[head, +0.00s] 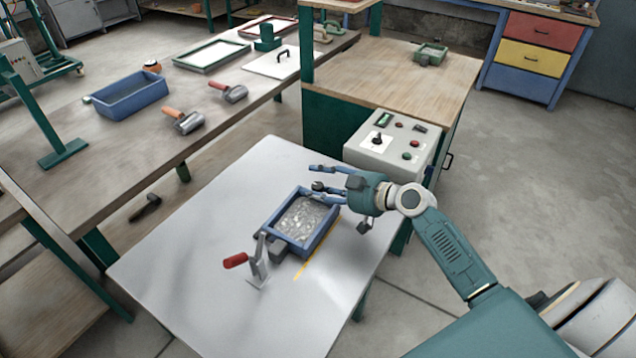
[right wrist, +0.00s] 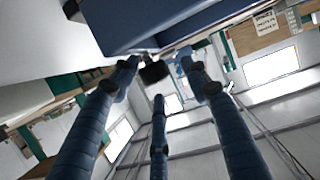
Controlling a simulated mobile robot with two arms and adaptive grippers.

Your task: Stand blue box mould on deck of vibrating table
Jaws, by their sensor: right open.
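The blue box mould (head: 326,236), filled with a grey speckled mix, stands upright on the white deck of the vibrating table (head: 190,240). Its near left side is by a toggle clamp (head: 259,268) with a red handle; whether they touch I cannot tell. My right gripper (head: 314,180) is open at the mould's far edge, its fingers spread just over and beside the rim. In the right wrist view the spread fingers (right wrist: 160,75) show empty, with the mould's blue wall (right wrist: 190,22) close above them. My left gripper is out of view.
A grey control box (head: 392,140) stands just behind the deck, near my right arm. The deck's front left is clear. A yellow line (head: 312,262) runs beside the mould.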

